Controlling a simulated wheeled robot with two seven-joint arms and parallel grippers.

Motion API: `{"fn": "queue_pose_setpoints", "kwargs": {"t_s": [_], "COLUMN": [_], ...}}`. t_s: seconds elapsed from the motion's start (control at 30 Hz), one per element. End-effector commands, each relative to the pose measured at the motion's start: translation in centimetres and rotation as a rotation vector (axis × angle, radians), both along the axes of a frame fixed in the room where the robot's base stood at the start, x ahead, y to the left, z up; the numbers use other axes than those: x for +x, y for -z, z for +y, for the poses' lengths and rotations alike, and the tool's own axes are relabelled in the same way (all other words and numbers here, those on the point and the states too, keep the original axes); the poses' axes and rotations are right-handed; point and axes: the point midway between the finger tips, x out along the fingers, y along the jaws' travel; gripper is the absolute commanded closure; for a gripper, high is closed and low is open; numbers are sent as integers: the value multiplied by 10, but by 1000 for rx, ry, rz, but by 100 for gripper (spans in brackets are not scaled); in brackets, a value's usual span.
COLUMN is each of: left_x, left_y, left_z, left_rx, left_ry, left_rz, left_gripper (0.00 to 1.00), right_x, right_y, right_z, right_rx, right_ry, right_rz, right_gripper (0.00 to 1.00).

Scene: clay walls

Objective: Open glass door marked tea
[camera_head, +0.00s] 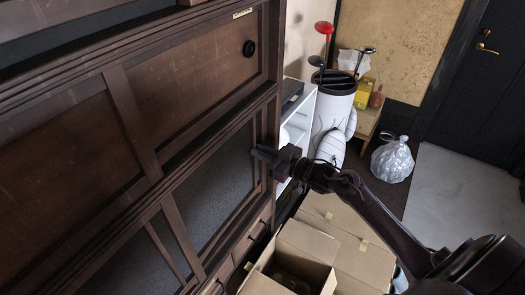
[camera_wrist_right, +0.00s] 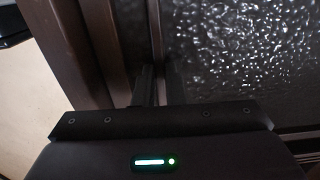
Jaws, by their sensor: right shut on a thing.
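A dark wooden cabinet fills the left of the head view. Its lower sliding glass door (camera_head: 214,190) has dark, textured panes in a wooden frame; the glass also shows in the right wrist view (camera_wrist_right: 235,50). I cannot read a tea mark on it. My right gripper (camera_head: 260,153) is at the right edge of this door. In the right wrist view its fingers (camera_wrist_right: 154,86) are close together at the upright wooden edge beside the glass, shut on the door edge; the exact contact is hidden. My left gripper is not in view.
Open cardboard boxes (camera_head: 293,262) stand on the floor below my right arm. A white golf bag (camera_head: 335,105) with clubs stands beyond the cabinet. A white plastic bag (camera_head: 392,160) lies near a dark door (camera_head: 482,85). Floor at the right is clear.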

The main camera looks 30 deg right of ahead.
Motion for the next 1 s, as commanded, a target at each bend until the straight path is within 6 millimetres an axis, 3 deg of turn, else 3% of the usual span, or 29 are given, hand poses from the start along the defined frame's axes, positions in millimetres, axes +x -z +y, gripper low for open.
{"fn": "queue_pose_setpoints", "kwargs": {"t_s": [0.27, 0.5, 0.8, 1.0], "left_x": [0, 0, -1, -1], "left_y": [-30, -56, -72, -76], "left_z": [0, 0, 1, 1], "left_rx": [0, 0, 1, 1], "left_ry": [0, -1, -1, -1], "left_rz": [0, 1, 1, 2], "left_gripper": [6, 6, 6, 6], "right_x": [-29, -68, -110, -127], "right_y": [-4, -4, -2, -1], "right_z": [49, 115, 188, 217], "right_rx": [7, 8, 7, 5], "right_ry": [-8, -7, -6, -5], "right_rz": [5, 6, 4, 2], "right_gripper": [100, 100, 100, 100]}}
